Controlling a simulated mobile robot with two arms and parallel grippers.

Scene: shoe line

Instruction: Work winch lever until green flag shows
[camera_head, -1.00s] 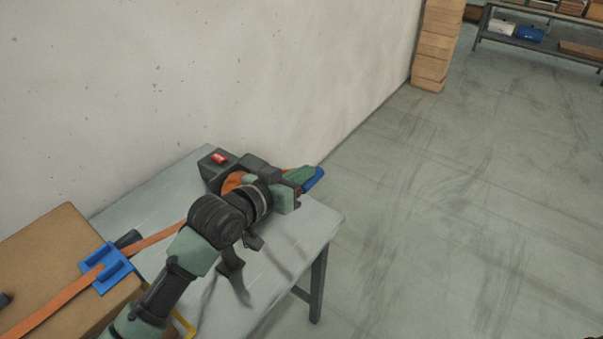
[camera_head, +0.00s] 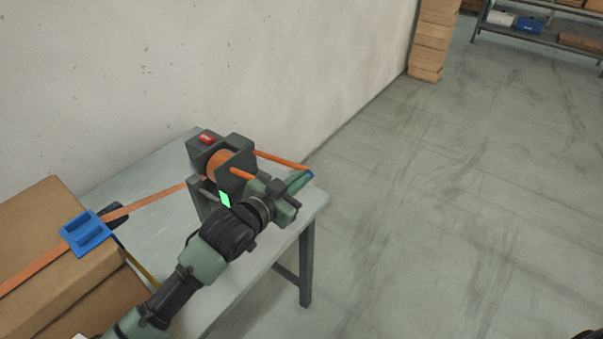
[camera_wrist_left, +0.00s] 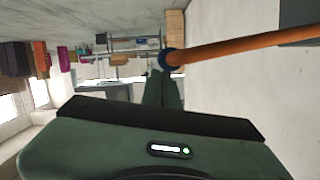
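The winch (camera_head: 237,157) stands on the grey table, with an orange drum and a red marker (camera_head: 206,138) on top. A bright green flag (camera_head: 224,199) shows on its near side, just above my left wrist. The orange lever (camera_head: 282,160) points right from the winch and ends in a blue grip. My left gripper (camera_head: 300,182) is at that end. In the left wrist view, the lever (camera_wrist_left: 240,45) runs in from the right to the blue grip (camera_wrist_left: 166,58), between the tips of my nearly closed fingers (camera_wrist_left: 164,88). My right gripper is not in view.
An orange strap (camera_head: 155,200) runs from the winch through a blue corner piece (camera_head: 86,233) over a cardboard box (camera_head: 40,235). The wall is close behind the grey table (camera_head: 275,238). Open floor lies to the right, with a shelf (camera_head: 530,30) far back.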

